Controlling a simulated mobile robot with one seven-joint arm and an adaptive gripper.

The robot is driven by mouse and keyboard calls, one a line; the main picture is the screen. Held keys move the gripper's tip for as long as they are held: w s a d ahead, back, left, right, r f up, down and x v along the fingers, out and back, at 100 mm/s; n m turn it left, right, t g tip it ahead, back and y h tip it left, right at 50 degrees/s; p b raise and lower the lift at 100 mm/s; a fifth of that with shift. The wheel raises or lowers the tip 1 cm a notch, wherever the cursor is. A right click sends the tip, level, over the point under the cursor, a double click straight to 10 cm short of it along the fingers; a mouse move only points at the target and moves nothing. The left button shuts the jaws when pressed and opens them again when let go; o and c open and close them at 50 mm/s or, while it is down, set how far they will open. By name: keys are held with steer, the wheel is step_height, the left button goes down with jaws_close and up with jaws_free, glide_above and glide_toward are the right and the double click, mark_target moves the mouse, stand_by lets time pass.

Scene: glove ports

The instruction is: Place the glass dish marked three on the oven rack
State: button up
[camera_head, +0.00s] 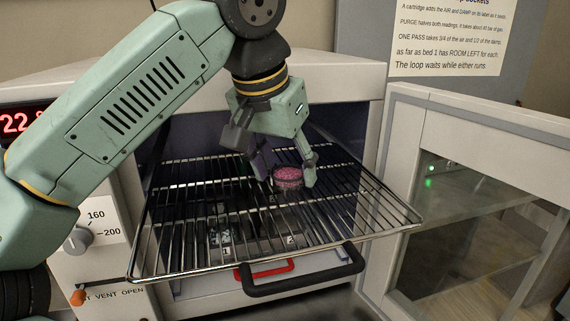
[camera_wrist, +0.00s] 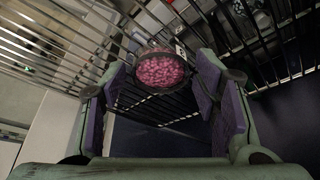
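A small round glass dish (camera_head: 288,178) with pink contents sits on the wire oven rack (camera_head: 200,258), towards its middle right. In the wrist view the dish (camera_wrist: 160,71) shows a small white label on its rim, too small to read. My gripper (camera_head: 288,172) points down at the dish, with one finger on each side. In the wrist view my gripper (camera_wrist: 160,85) has its fingers spread wide, with gaps between them and the dish. The rack is slid partly out of the open oven.
Below the rack are marks 1 (camera_head: 226,251) and another unclear one (camera_head: 291,240). A black handle (camera_head: 300,283) and red handle (camera_head: 265,270) are at the front. The open door (camera_head: 470,190) stands at the right. A dial (camera_head: 78,239) is at the left.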

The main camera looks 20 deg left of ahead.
steer(key=shift+o, duration=0.6)
steer(key=shift+r, duration=0.2)
steer(key=p+v, duration=0.2)
steer(key=v, duration=0.5)
steer(key=shift+r, duration=0.3)
steer(key=shift+c, duration=0.4)
